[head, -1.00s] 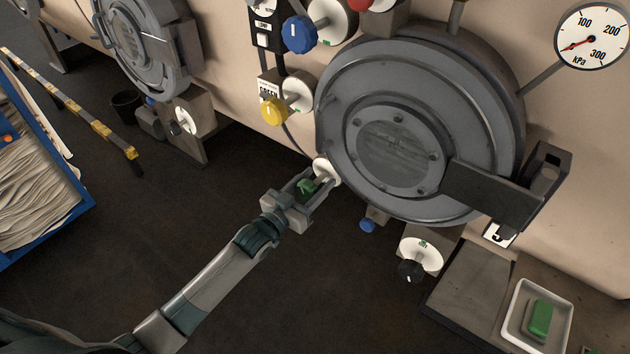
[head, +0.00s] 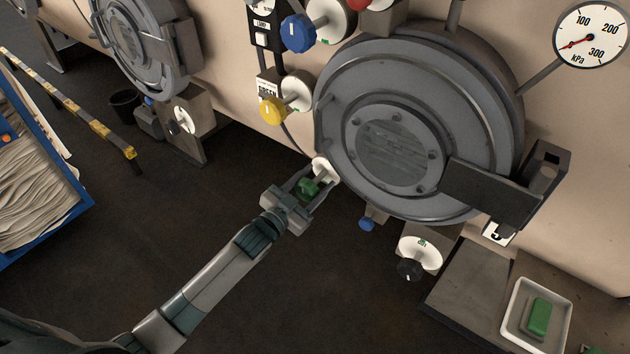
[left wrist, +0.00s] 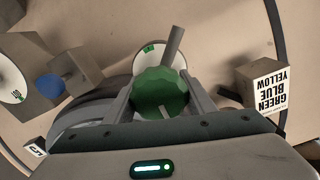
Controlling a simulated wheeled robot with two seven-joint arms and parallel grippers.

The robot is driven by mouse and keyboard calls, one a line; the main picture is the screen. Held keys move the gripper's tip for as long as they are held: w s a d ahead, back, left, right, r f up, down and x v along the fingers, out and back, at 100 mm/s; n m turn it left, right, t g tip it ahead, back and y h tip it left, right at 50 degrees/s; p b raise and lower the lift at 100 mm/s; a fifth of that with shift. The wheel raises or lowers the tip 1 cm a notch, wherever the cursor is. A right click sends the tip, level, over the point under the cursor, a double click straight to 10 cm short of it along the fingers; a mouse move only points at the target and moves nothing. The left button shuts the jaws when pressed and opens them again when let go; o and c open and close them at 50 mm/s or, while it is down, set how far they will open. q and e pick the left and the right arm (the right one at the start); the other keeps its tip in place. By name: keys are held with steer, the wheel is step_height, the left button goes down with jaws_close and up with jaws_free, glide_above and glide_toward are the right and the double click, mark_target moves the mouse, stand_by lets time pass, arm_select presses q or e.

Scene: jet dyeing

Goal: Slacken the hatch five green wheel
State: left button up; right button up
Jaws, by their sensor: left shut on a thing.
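The green wheel (head: 308,188) sits at the lower left of the round grey hatch (head: 395,150), in front of a white dial disc (head: 325,169). A plate marked 5 (head: 497,233) is below the hatch. My left gripper (head: 314,186) is shut on the green wheel, with a finger on either side. In the left wrist view the scalloped green wheel (left wrist: 160,92) fills the space between the fingers, and the white disc with a small green mark shows behind it. My right gripper is in neither view.
A yellow knob (head: 273,111) and a blue knob (head: 299,33) are above left of the wheel. A black knob (head: 411,269) is below the hatch. A white tray (head: 510,327) with a green block stands lower right. A pressure gauge (head: 592,36) is upper right. The floor below is clear.

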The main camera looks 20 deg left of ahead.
arm_select(q)
steer(key=o, duration=0.9)
steer(key=shift+f, duration=0.2)
steer(key=shift+o, duration=0.7)
steer(key=shift+r, duration=0.1)
steer(key=shift+s, duration=0.1)
steer(key=b+v, duration=0.5)
steer(key=v, duration=1.2)
steer(key=shift+s+a, duration=0.1)
